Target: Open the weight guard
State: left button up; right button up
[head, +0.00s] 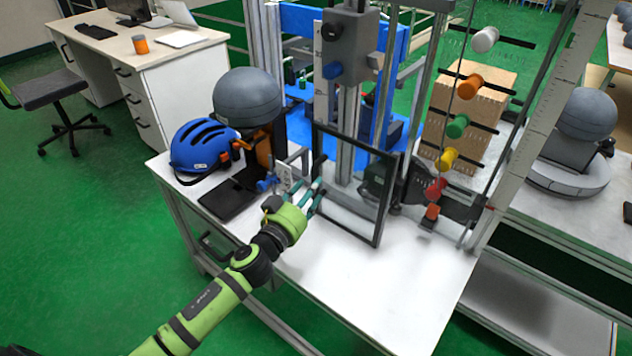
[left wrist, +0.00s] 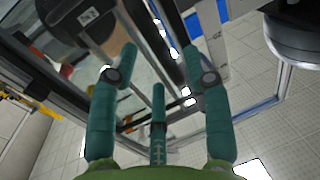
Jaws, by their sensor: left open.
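The weight guard (head: 386,200) is an upright black rectangular frame with a see-through pane, standing in front of the tower's metal column (head: 348,130) in the head view. I cannot tell whether it is fully shut. My left gripper (head: 317,186) has teal fingers, spread open and empty at the frame's lower left edge. I cannot tell whether they touch it. In the left wrist view my left gripper (left wrist: 160,75) shows three spread fingers, with dark frame bars and metal rails beyond them. My right gripper is not in view.
A blue helmet (head: 203,146), a grey headform (head: 248,98) and a black tablet (head: 230,197) lie left of the tower. Colored knobs (head: 458,126) line the right side. The white table's front (head: 375,290) is clear.

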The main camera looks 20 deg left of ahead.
aim_at(316, 195)
pick_arm(q)
jog(key=shift+w+d, duration=0.15)
jog(key=shift+w, duration=0.8)
jog(key=shift+w+d, duration=0.15)
jog(key=shift+w, duration=0.75)
grip_shut()
jog(key=shift+s+f, duration=0.1)
jog(key=shift+s, duration=0.1)
